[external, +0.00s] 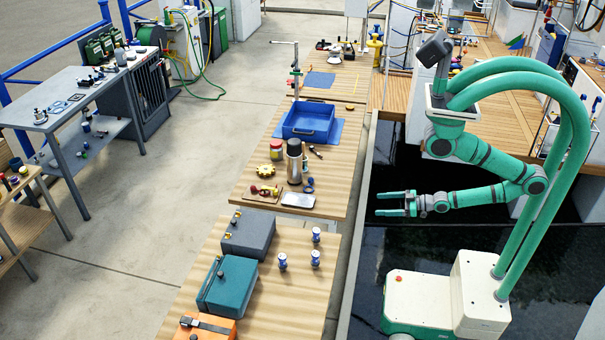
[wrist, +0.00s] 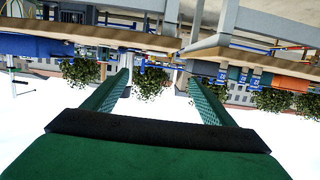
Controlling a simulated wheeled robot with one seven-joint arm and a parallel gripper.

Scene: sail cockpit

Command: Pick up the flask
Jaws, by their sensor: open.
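The flask (external: 294,163), a silver cylinder with a dark top, stands upright on the wooden table among small items. My gripper (external: 378,203) is to the right of the table, past its edge, over the dark water. Its two green fingers point left and are apart, with nothing between them. In the wrist view the gripper (wrist: 159,80) also shows spread, empty fingers against an upside-down scene. I cannot make out the flask in the wrist view.
Near the flask are a red-and-yellow jar (external: 276,150), a yellow gear-like part (external: 265,170) and a light flat box (external: 298,200). A blue tray (external: 309,122) lies behind. A nearer table holds a grey case (external: 248,234) and a teal case (external: 229,284).

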